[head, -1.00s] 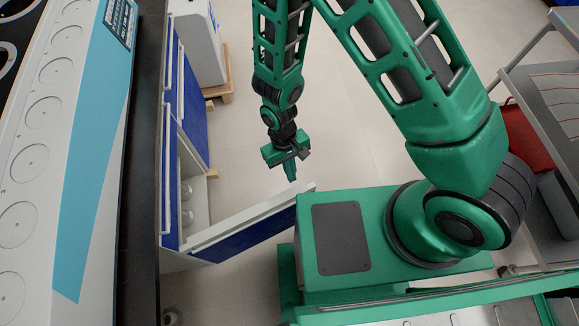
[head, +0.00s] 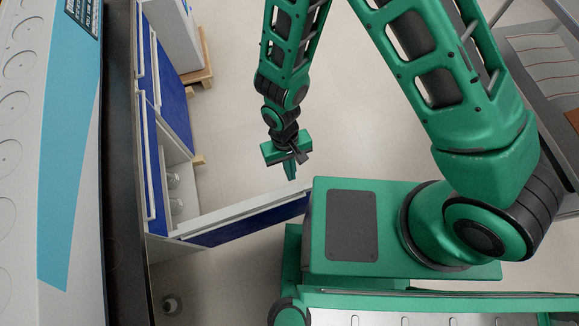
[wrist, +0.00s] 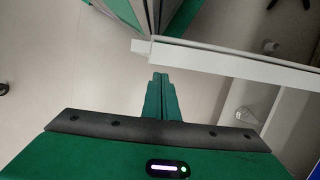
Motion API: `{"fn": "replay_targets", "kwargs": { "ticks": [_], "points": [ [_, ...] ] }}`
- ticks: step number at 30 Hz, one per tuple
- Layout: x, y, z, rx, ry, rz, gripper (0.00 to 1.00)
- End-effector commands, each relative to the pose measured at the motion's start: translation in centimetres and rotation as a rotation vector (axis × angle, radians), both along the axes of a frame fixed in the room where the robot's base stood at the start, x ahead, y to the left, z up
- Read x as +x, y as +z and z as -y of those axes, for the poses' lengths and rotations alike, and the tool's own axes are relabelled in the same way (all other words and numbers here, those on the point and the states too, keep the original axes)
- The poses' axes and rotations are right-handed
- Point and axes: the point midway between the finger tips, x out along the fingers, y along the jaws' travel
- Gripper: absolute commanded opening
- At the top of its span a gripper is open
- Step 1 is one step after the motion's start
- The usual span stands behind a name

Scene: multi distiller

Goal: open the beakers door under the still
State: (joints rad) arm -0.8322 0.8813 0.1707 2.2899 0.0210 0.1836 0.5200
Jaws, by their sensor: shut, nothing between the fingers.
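The blue-fronted door (head: 240,221) with a white top edge stands swung out from the cabinet under the dark counter, with beakers (head: 174,192) visible on a shelf inside the opening. The door's white edge (wrist: 230,62) crosses the wrist view. My gripper (head: 291,176) is shut and empty, above the floor near the door's free end. In the wrist view my gripper (wrist: 160,78) points just below the door edge; I cannot tell whether it touches. The still (head: 40,130) lies at the left on the counter.
Other blue cabinet doors (head: 174,97) line the counter. A white box on a wooden pallet (head: 192,72) stands beyond them. A grey cart (head: 545,70) is at the right. The floor (head: 235,120) between is clear.

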Motion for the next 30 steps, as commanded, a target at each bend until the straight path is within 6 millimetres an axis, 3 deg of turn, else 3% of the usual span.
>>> {"fn": "replay_targets", "kwargs": {
  "ticks": [9,14,30],
  "points": [
    [-0.4,0.1,-0.6,0.001,0.015,0.0,0.0],
    [-0.1,1.1,-0.9,0.003,0.016,0.001,0.0],
    [1.7,9.0,-1.6,0.003,0.013,0.001,0.0]
  ]
}}
